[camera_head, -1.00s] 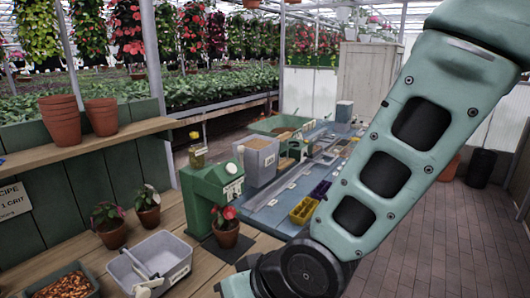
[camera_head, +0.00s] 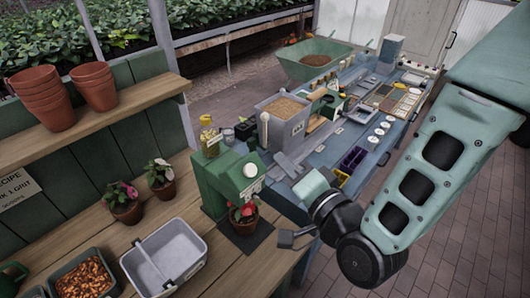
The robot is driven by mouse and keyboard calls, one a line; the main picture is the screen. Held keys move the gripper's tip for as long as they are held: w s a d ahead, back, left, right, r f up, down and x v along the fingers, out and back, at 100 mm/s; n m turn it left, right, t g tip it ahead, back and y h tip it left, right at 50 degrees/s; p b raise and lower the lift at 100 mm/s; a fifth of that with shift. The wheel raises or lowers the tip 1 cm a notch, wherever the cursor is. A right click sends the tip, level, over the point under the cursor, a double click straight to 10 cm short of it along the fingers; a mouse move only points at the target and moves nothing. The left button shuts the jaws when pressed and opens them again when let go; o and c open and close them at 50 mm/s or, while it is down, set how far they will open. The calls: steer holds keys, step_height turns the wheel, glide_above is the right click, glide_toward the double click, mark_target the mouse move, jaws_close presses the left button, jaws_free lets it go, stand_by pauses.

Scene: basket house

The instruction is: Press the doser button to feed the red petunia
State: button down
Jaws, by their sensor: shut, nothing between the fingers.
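The green doser (camera_head: 212,178) stands on the wooden bench, with a pale round button (camera_head: 250,170) on its front and a label beside it. The red petunia (camera_head: 243,213) sits upright in a terracotta pot under the doser's front, on a dark mat (camera_head: 262,236). My arm comes in from the right, and its wrist is right of the petunia. My gripper (camera_head: 287,239) is small and partly hidden by the wrist; it looks shut and empty. It is right of and below the button in the picture, apart from doser and plant.
Two other potted plants (camera_head: 121,203) (camera_head: 160,178) stand left of the doser. A grey divided caddy (camera_head: 165,257) and a tray of brown pellets (camera_head: 84,278) are at the front. Terracotta pots (camera_head: 95,86) sit on the shelf. A blue-grey worktable (camera_head: 318,160) with bins lies behind.

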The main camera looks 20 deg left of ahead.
mark_target(250, 165)
stand_by(0.3)
steer(key=w+a+f+b, duration=0.2)
steer(key=a+f+b, duration=0.2)
steer(key=a+f, duration=0.1)
steer(key=shift+a+f, duration=0.4)
steer(key=shift+f, duration=0.25)
steer(key=shift+w, duration=0.1)
steer(key=shift+f, duration=0.1)
stand_by(1.7)
steer(key=shift+w+a+f+b, duration=0.2)
steer(key=shift+a+b, duration=0.1)
steer(key=shift+b, duration=0.35)
steer(key=shift+a+f+b, duration=0.4)
steer(key=shift+b, duration=0.2)
stand_by(0.5)
stand_by(0.3)
steer(key=shift+s+d+r, duration=0.2)
steer(key=shift+d+r, duration=0.5)
